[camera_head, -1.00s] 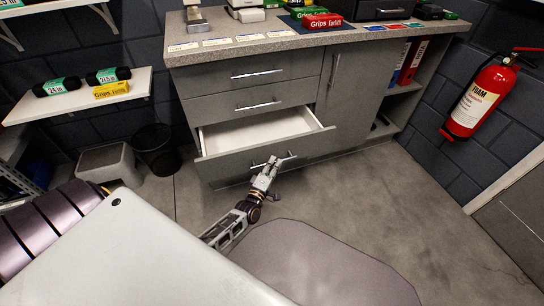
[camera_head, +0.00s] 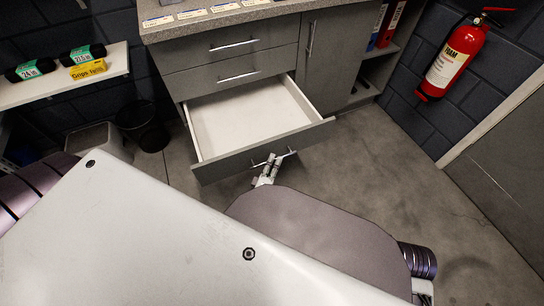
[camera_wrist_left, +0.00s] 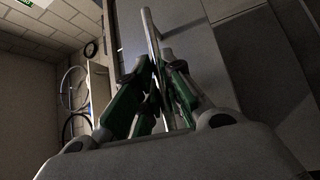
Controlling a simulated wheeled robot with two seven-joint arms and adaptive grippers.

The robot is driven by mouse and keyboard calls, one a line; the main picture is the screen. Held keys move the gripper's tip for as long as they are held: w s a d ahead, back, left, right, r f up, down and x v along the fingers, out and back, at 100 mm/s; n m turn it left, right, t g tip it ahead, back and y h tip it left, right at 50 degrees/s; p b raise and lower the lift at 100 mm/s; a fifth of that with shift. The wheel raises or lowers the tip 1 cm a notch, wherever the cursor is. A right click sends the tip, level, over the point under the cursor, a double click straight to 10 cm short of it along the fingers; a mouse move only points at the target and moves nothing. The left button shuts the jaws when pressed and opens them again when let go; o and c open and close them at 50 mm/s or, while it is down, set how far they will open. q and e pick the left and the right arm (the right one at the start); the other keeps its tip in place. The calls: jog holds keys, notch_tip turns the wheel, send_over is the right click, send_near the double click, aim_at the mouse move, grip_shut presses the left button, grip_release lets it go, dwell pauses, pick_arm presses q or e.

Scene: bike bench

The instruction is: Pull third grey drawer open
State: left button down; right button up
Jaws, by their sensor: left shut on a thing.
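The third grey drawer (camera_head: 262,148) of the cabinet is pulled well out, and its white inside (camera_head: 245,112) is empty. My left gripper (camera_head: 273,161) is at the front of this drawer, shut on its bar handle (camera_head: 291,152). In the left wrist view the green-padded fingers (camera_wrist_left: 152,88) close around the thin metal handle (camera_wrist_left: 150,30). The handle lies along the drawer front there. My right gripper does not show; part of my right arm shows at the lower right.
Two shut drawers (camera_head: 236,60) sit above the open one, beside a shut cabinet door (camera_head: 335,60). A black bin (camera_head: 143,124) stands left of the cabinet. A fire extinguisher (camera_head: 455,58) hangs on the right wall. The floor (camera_head: 440,190) at right is clear.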

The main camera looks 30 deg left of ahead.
pick_arm(q)
jog(key=shift+s+d, duration=0.15)
jog(key=shift+s, duration=0.05)
jog(key=c, duration=1.5)
grip_release()
jog(key=shift+r, duration=0.1)
